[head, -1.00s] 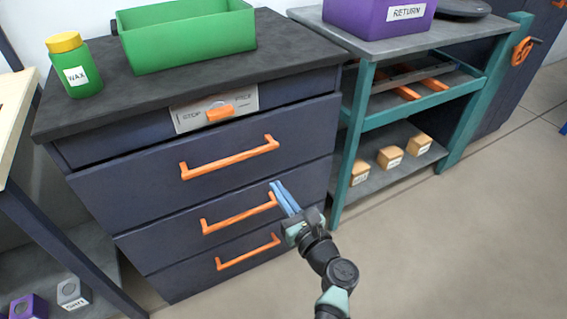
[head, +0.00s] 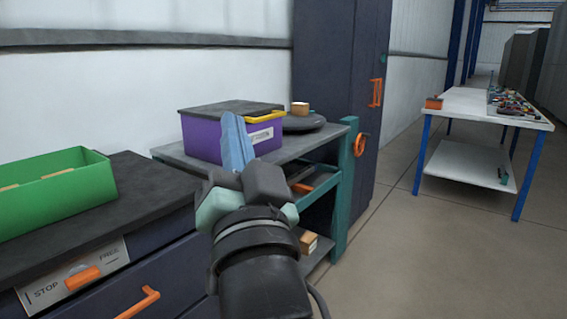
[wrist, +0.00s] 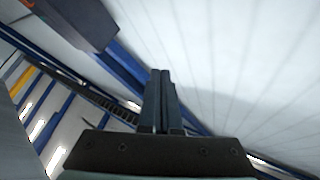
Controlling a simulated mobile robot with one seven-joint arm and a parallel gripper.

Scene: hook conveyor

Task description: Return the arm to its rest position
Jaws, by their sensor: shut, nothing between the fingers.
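My gripper (head: 235,135) is raised in the middle of the head view, its blue fingers pointing up and pressed together. It holds nothing. In the head view it stands in front of the purple bin, and part of the bin is hidden behind the fingers. The wrist view shows the shut fingers (wrist: 162,95) against a white wall or ceiling and blue beams, with nothing touching them. My arm comes up from the bottom of the head view.
A green bin (head: 55,200) stands on the dark drawer cabinet at left. The purple bin (head: 203,142) and a dark round plate (head: 302,124) stand on the grey-topped shelf unit. A white table (head: 470,102) with many small parts stands at right. Open floor (head: 400,260) lies at lower right.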

